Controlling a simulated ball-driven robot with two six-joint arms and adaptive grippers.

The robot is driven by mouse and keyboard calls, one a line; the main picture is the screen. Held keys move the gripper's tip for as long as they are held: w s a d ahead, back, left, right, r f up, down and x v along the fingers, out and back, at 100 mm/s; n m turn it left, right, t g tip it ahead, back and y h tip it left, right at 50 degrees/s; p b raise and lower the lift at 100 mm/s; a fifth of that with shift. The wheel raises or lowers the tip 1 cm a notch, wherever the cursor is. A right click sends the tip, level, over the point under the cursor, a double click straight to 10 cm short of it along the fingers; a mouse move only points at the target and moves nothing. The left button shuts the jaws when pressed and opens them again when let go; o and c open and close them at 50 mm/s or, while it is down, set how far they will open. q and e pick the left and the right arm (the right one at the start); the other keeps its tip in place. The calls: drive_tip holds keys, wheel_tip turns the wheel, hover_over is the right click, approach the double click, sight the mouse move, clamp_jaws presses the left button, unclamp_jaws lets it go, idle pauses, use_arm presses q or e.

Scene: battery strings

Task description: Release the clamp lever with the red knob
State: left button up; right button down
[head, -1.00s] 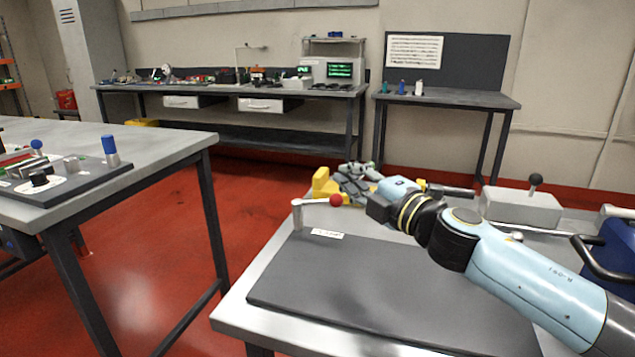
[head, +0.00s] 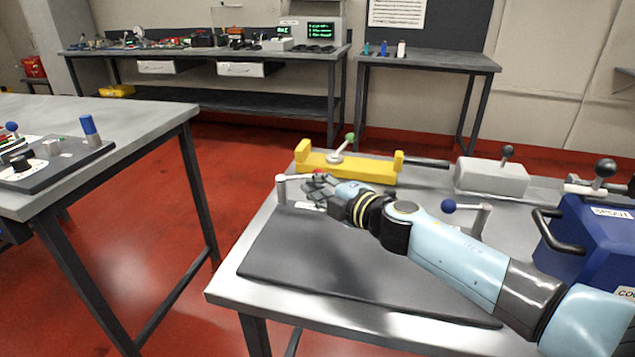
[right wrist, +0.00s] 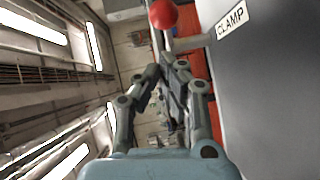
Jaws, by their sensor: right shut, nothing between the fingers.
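The clamp lever (head: 295,178) is a pale bar on a short upright post at the far left corner of the near table. Its red knob (head: 320,172) shows only in part behind my right gripper (head: 317,186). In the right wrist view the red knob (right wrist: 163,14) is at the top edge, just beyond the fingertips, with the lever bar (right wrist: 192,44) beside it. My right gripper (right wrist: 167,70) is shut and empty, close to the knob; I cannot tell whether they touch. The CLAMP label (right wrist: 231,20) is on the dark surface. My left gripper is not in view.
A yellow fixture (head: 350,168) with a green-knobbed lever stands just behind my gripper. A blue-knobbed lever (head: 480,215), a grey block with a black knob (head: 492,177) and a blue box (head: 590,240) are to the right. The dark mat (head: 330,265) is clear in front.

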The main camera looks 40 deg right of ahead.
drive_tip(key=shift+w+d+f+b, duration=0.3)
drive_tip(key=shift+w+d, duration=0.45)
drive_tip(key=shift+w, duration=0.05)
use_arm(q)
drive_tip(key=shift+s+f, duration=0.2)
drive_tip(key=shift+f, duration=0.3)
